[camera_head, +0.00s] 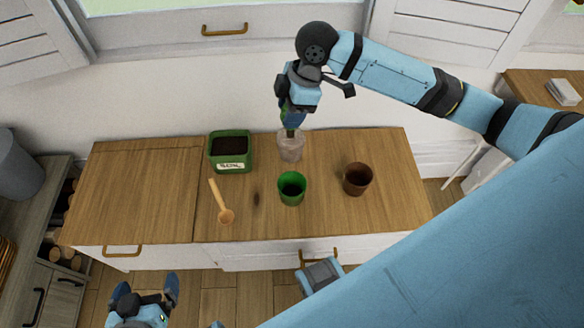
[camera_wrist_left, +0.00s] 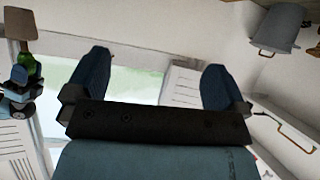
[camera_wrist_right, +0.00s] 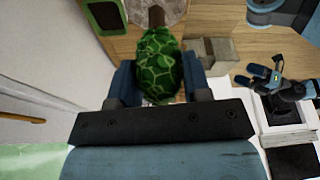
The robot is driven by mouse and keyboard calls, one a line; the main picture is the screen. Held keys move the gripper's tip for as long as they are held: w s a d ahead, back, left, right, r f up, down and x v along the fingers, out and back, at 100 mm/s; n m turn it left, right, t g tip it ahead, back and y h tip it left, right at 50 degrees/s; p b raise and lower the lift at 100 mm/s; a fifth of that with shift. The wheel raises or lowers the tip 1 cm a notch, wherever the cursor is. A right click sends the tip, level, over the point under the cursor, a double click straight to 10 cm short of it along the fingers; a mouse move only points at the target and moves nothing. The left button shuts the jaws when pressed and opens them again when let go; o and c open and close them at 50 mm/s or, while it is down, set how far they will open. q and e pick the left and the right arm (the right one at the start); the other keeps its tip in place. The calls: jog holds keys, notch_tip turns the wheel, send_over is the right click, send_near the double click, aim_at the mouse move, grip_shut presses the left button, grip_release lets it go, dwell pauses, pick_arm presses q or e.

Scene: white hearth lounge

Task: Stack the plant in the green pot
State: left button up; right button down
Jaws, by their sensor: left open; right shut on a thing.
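The plant (camera_wrist_right: 160,62) is green and patterned, with a brown root plug (camera_wrist_right: 156,15) beyond it. My right gripper (camera_head: 290,108) is shut on the plant above the back of the counter, with the plug pointing down over a pale pot (camera_head: 291,150). I cannot tell whether the plug is inside that pot's mouth. In the left wrist view the held plant (camera_wrist_left: 24,67) and plug also show. The green pot (camera_head: 292,197) stands upright in front of the pale pot, dark inside. My left gripper (camera_head: 146,287) is open and empty, low in front of the counter.
A green soil box (camera_head: 231,168) stands left of the pale pot. A wooden scoop (camera_head: 218,195) lies left of the green pot. A brown pot (camera_head: 357,183) stands to the right. The wooden counter (camera_head: 140,190) is bare at its left end.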

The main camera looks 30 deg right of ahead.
aim_at(292, 143)
jog(key=f+n+b, duration=0.1)
jog(key=f, duration=0.1)
jog(key=f+n+b, duration=0.1)
jog(key=f+b, duration=0.1)
jog(key=shift+w+d+f+g, duration=0.1)
jog(key=shift+d+f+g, duration=0.1)
jog(key=shift+g, duration=0.1)
jog(key=shift+n, duration=0.3)
notch_tip(292, 143, down, 7)
jog(key=shift+f+b, duration=0.2)
jog(key=shift+b, duration=0.95)
pick_arm(q)
jog(key=w+d+r+t+h+b, duration=0.2)
jog(key=d+r+t+h+b, duration=0.1)
jog(key=d+r+t, duration=0.1)
jog(key=shift+w+r, duration=0.35)
pick_arm(e)
notch_tip(292, 143, down, 12)
jog(key=shift+f, duration=0.1)
jog(key=shift+f, duration=0.25)
pick_arm(q)
jog(key=shift+f, duration=0.25)
pick_arm(e)
jog(key=c, duration=0.6)
grip_release()
jog(key=shift+o, duration=0.2)
